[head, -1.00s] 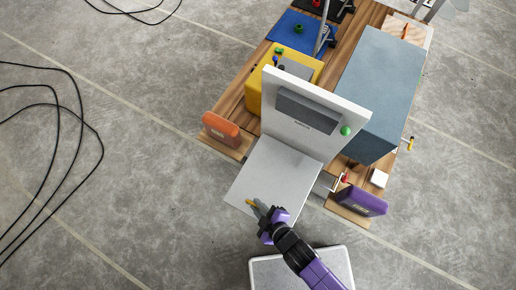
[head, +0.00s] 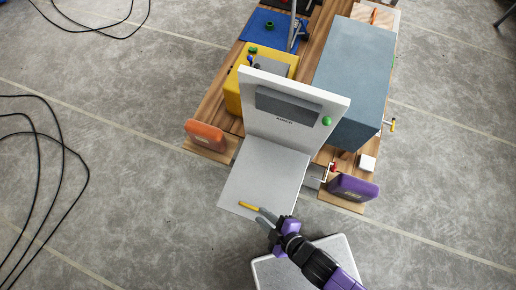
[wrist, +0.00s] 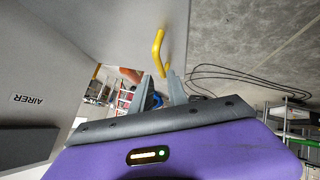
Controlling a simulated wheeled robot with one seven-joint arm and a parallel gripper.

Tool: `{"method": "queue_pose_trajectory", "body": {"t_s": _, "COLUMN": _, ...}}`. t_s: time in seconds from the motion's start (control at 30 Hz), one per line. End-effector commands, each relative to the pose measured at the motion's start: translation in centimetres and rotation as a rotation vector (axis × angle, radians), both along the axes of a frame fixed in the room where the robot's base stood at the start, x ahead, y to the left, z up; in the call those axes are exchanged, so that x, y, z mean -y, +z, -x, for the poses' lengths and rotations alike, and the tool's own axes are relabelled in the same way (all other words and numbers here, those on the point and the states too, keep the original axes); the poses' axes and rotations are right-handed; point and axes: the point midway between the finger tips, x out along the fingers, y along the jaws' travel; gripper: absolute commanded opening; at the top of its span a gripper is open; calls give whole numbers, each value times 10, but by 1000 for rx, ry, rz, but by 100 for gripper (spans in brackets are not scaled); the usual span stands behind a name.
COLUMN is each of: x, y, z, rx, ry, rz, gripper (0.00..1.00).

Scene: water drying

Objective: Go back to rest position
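A white panel unit (head: 285,85) with a grey window and a green knob stands upright on the wooden platform. Its flat light-grey door (head: 265,175) is folded out toward me. A yellow handle (head: 249,205) sits near the door's front edge; in the wrist view the bent yellow handle (wrist: 157,50) is just ahead of my fingers. My gripper (head: 264,216) is beside the handle's right end, its two grey fingers visibly apart with nothing between them. In the wrist view, my gripper (wrist: 176,90) is close to the handle; contact is unclear.
An orange block (head: 206,135) and a purple block (head: 353,187) flank the door on the platform's front corners. A blue-grey box (head: 355,75) and a yellow box (head: 232,95) stand behind. Black cables (head: 62,150) lie on the open concrete floor at left.

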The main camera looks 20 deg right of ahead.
Motion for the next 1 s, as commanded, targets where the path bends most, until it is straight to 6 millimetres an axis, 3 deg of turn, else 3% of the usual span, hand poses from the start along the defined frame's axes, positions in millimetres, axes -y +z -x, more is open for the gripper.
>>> {"method": "queue_pose_trajectory", "body": {"t_s": 0.8, "x": 1, "y": 8, "z": 3, "rx": -2, "ry": -19, "rz": -30, "gripper": 20}}
{"method": "queue_pose_trajectory", "body": {"t_s": 0.87, "x": -3, "y": 19, "z": -4, "rx": 11, "ry": -40, "rz": -76, "gripper": 20}}
{"method": "queue_pose_trajectory", "body": {"t_s": 1.0, "x": -6, "y": 66, "z": -19, "rx": 62, "ry": -109, "rz": -215, "gripper": 20}}
